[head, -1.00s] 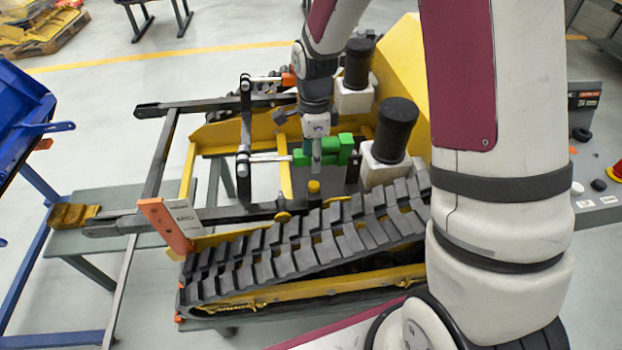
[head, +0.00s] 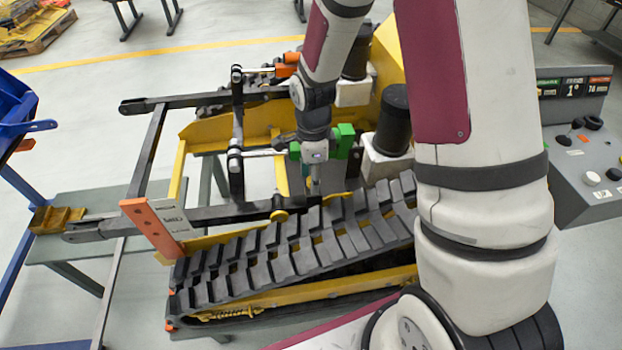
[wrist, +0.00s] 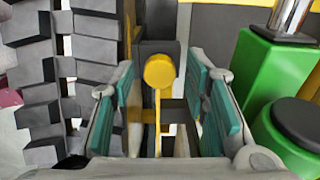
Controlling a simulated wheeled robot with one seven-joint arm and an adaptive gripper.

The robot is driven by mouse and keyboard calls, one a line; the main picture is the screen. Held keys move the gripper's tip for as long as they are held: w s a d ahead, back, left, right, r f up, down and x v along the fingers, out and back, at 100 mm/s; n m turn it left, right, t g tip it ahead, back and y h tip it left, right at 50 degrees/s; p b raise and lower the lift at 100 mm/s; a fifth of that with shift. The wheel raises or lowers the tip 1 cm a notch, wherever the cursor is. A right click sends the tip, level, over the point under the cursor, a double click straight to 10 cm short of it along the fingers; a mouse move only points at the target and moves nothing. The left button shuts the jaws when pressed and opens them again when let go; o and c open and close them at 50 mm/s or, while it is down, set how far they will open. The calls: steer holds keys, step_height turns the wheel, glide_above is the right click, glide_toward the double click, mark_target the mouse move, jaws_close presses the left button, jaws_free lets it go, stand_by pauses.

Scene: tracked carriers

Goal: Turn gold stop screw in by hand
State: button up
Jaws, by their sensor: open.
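The gold stop screw (wrist: 159,71) shows in the wrist view as a round yellow head on a dark block, with a thin yellow strip below it. My gripper (wrist: 162,88) is open, its two teal-padded fingers on the left and right of the screw head in the picture. Clear gaps show between the pads and the head, and neither pad touches it. I cannot tell whether the fingertips are level with the head or short of it. In the head view my gripper (head: 313,180) points down into the carrier frame beside the track, and hides the screw.
Green blocks (head: 343,140) stand close to my gripper; a green block (wrist: 275,75) and a green cylinder are at right in the wrist view. The rubber track (head: 290,255) runs in front. A black-topped cylinder (head: 392,115) stands right. A control panel (head: 590,165) is far right.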

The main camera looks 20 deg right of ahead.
steer(key=c, duration=0.9)
steer(key=m, duration=0.5)
steer(key=shift+a+r+p, duration=0.1)
steer(key=shift+p, duration=0.25)
steer(key=m+p, duration=0.1)
steer(key=m, duration=0.2)
steer(key=shift+m, duration=0.3)
steer(key=shift+m+p, duration=0.35)
steer(key=shift+m, duration=0.25)
steer(key=shift+m+p, duration=0.7)
steer(key=shift+m, duration=0.4)
steer(key=m+p, duration=0.2)
steer(key=m, duration=0.4)
steer(key=shift+m, duration=0.8)
